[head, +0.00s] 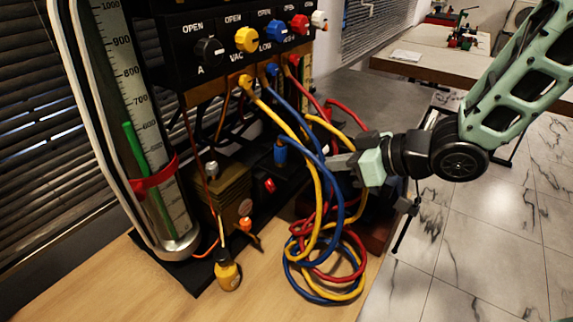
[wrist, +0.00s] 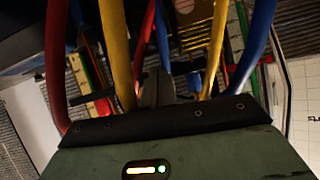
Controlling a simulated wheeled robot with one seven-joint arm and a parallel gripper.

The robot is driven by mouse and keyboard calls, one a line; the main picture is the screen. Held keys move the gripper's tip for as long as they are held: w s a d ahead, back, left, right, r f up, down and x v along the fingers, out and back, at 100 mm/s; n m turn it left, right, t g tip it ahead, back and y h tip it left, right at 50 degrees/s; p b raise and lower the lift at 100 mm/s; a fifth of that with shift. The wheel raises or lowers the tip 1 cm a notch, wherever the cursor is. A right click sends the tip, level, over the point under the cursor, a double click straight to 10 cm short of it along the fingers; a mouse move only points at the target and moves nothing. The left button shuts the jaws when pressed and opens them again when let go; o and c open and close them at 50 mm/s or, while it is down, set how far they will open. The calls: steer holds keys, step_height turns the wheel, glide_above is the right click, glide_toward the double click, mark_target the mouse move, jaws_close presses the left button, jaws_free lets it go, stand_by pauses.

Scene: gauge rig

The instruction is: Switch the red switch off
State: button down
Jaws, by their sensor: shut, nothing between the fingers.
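A small red switch (head: 270,186) sits low on the dark front of the rig in the head view, left of the hanging hoses. Its on or off position is too small to tell. My gripper (head: 333,163) is to the right of the switch, with its fingers pointing left at the hoses and apart from the switch. The fingers are shut and empty, partly behind the blue and yellow hoses. In the wrist view my gripper's dark fingers (wrist: 157,82) show among the hoses, and I cannot make out the switch there.
Yellow (head: 302,135), blue and red hoses hang between gripper and switch and coil on the wooden bench. Coloured knobs line the black panel (head: 186,43) above. A brass-coloured pump body (head: 226,190) and a tall gauge (head: 128,100) stand left. Tiled floor lies right.

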steer(key=f+p, duration=0.1)
steer(key=p, duration=0.4)
steer(key=s+f+h+p, duration=0.1)
steer(key=p, duration=0.4)
steer(key=f+p, duration=0.1)
steer(key=p, duration=0.4)
steer(key=shift+s+d+h, duration=0.2)
steer(key=shift+s+h, duration=0.05)
steer(key=shift+h, duration=0.05)
steer(key=shift+w+f+b, duration=0.1)
steer(key=shift+f+b, duration=0.05)
steer(key=shift+b, duration=0.2)
steer(key=b+x, duration=0.1)
steer(key=b, duration=0.5)
steer(key=shift+w+a+f, duration=0.15)
steer(key=shift+w+a, duration=0.05)
steer(key=shift+w, duration=0.05)
steer(key=shift+w+a+f+b, duration=0.1)
steer(key=shift+a+f+b, duration=0.05)
steer(key=shift+b, duration=1.1)
steer(key=b, duration=0.3)
steer(key=shift+a+f, duration=0.1)
steer(key=shift+f, duration=0.1)
